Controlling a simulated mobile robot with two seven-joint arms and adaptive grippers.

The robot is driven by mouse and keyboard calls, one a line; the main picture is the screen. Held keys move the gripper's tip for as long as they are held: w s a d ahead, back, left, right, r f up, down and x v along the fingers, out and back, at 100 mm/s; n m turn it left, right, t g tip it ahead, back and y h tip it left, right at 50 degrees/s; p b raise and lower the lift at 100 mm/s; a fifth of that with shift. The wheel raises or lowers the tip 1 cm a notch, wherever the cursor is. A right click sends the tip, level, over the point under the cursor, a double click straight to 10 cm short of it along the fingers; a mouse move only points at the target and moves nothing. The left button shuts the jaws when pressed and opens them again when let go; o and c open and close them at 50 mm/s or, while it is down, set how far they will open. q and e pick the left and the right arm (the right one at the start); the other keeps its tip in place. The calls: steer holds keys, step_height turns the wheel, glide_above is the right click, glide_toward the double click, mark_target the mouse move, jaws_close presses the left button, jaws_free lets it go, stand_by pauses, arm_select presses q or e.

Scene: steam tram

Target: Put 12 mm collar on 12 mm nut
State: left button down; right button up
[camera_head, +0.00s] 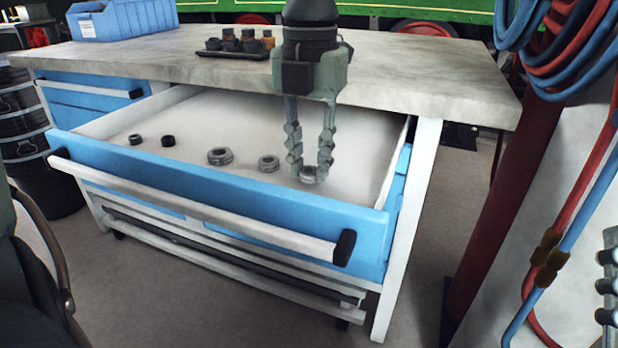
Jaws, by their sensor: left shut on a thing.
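My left gripper (309,172) points down into the open drawer, its fingertips close to the drawer floor. It is shut on a small round part (309,174), mostly hidden between the fingertips; I cannot tell whether this is a collar, a nut or both together. Two grey metal nuts lie to its left, a medium one (268,163) and a larger one (220,156). Two small black collars (135,139) and (168,141) lie farther left in the drawer. Sizes are not readable. Part of my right gripper (608,285) shows at the right edge, cut off by the frame.
The blue-fronted drawer (215,185) is pulled out under a grey worktop (420,85). On the worktop stand a dark tray with several small parts (235,50) and a blue bin (122,19). Red and blue hoses (560,220) hang at the right. The drawer's back area is clear.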

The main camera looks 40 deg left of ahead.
arm_select(q)
steer(key=shift+r, duration=0.55)
arm_select(e)
steer(key=shift+r, duration=0.3)
